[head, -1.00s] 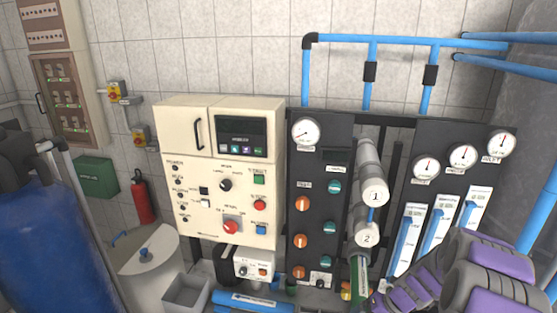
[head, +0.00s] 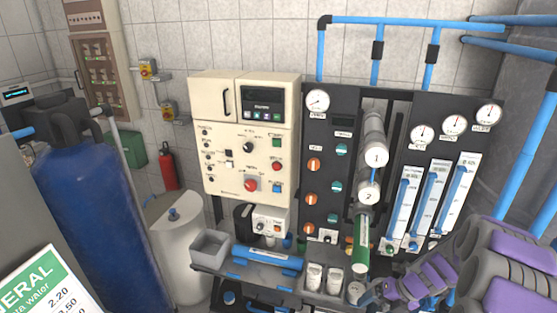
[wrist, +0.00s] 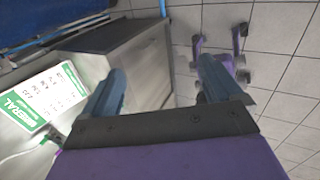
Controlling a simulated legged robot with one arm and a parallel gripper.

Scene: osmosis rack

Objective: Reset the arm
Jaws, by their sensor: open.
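My arm (head: 490,270), purple and grey, is folded in the lower right of the head view, in front of the osmosis rack (head: 325,215). My gripper (wrist: 163,70) shows in the wrist view with its two blue-grey fingers spread apart. Nothing is held between them. The wrist camera looks down past the fingers towards a grey metal cabinet (wrist: 145,65) and the tiled floor (wrist: 285,75). The gripper's fingers cannot be made out clearly in the head view.
A cream control box (head: 240,160) and gauges hang on the rack. A blue tank (head: 95,200) and a white drum (head: 180,250) stand at left. A green-and-white sign (head: 50,290) is at lower left and also shows in the wrist view (wrist: 42,95).

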